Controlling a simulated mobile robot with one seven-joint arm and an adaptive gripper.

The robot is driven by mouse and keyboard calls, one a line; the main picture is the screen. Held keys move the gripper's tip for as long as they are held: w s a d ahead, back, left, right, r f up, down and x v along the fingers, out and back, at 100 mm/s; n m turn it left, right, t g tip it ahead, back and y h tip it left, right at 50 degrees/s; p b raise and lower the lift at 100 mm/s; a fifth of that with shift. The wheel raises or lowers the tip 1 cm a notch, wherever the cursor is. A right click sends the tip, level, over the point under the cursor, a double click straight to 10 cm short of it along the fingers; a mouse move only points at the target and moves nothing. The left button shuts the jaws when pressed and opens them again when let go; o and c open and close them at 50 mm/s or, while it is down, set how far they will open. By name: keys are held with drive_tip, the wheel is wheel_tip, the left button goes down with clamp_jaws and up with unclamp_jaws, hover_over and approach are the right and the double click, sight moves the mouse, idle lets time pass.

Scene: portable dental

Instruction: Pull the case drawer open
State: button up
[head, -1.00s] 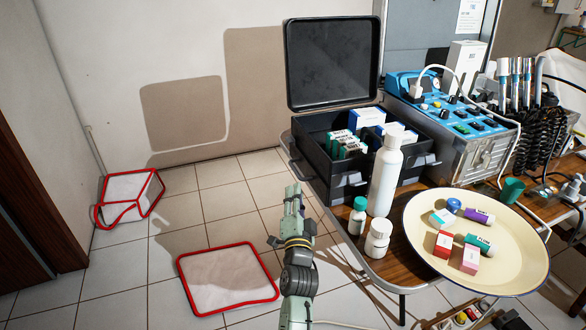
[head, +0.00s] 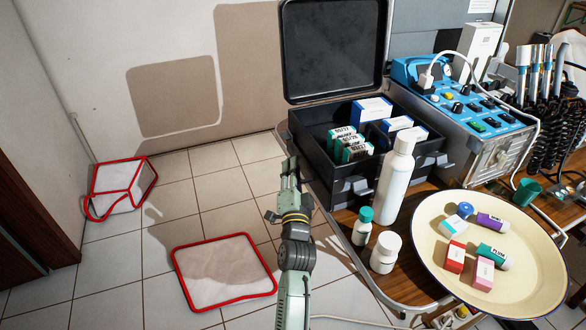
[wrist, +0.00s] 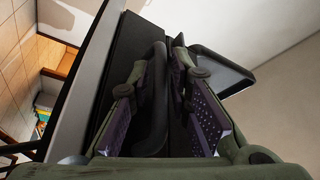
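The black case (head: 318,168) stands on the table with its lid (head: 333,50) raised. Boxes sit in its open upper part. The drawer cannot be told clearly from the case body in the head view. My gripper (head: 290,172) is at the case's near left corner, beyond the table edge. In the wrist view my gripper (wrist: 160,78) has its two fingers apart, with a dark rounded bar (wrist: 157,105), seemingly a handle, between them. A dark gap shows beside the right finger, so it does not look clamped. Contact with the bar cannot be told.
A white bottle (head: 394,182), a green-capped bottle (head: 362,232) and a white jar (head: 385,256) stand close in front of the case. A cream tray (head: 440,275) holds small boxes and vials. A blue-topped unit (head: 478,115) is at right.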

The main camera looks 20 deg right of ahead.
drive_tip(key=shift+c, duration=0.5)
clamp_jaws()
